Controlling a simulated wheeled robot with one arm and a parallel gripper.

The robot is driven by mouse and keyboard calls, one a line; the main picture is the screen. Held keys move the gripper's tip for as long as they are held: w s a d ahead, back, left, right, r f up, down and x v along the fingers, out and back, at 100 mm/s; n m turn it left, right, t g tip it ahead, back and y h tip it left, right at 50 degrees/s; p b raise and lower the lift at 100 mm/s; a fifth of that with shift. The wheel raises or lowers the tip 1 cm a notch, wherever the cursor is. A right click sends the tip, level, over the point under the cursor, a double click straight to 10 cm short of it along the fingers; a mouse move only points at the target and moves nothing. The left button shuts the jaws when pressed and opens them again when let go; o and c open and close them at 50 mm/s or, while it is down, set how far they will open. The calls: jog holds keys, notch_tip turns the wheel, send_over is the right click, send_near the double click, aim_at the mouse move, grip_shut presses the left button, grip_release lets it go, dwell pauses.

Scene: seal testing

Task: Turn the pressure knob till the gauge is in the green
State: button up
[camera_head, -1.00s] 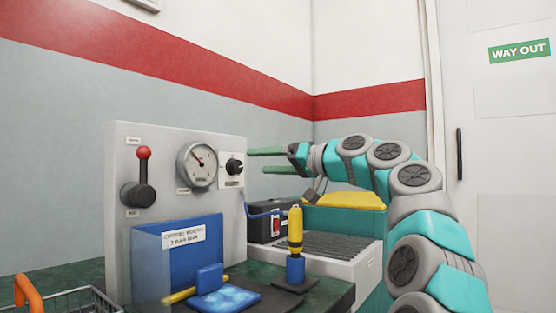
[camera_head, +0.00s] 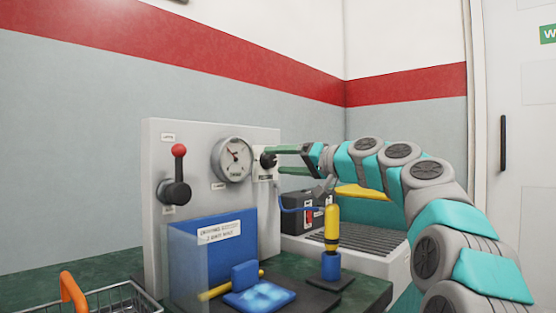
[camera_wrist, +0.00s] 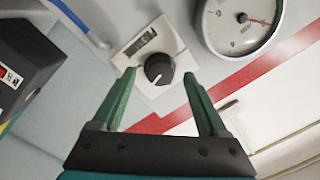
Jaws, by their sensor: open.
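The black pressure knob (camera_head: 268,160) sits on a white plate on the grey panel, right of the gauge. In the wrist view the knob (camera_wrist: 159,69) stands just ahead of my open fingers, roughly midway between them, with a white pointer mark on it. My gripper (camera_head: 280,160) is open and empty, its green fingers pointing at the knob; contact is not visible. The round gauge (camera_head: 232,160) has a white dial. In the wrist view the gauge (camera_wrist: 240,20) is partly cut off, and its red needle points right; I cannot make out a green band.
A red-balled lever (camera_head: 177,175) is on the panel's left. A blue box (camera_head: 205,240), a blue press with a yellow handle (camera_head: 240,275), a yellow tool (camera_head: 332,228) and a black box (camera_head: 305,208) stand below. A wire basket (camera_head: 110,295) is front left.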

jog(key=shift+w+a, duration=0.4)
jog(key=shift+a, duration=0.15)
jog(key=shift+c, duration=0.3)
grip_shut()
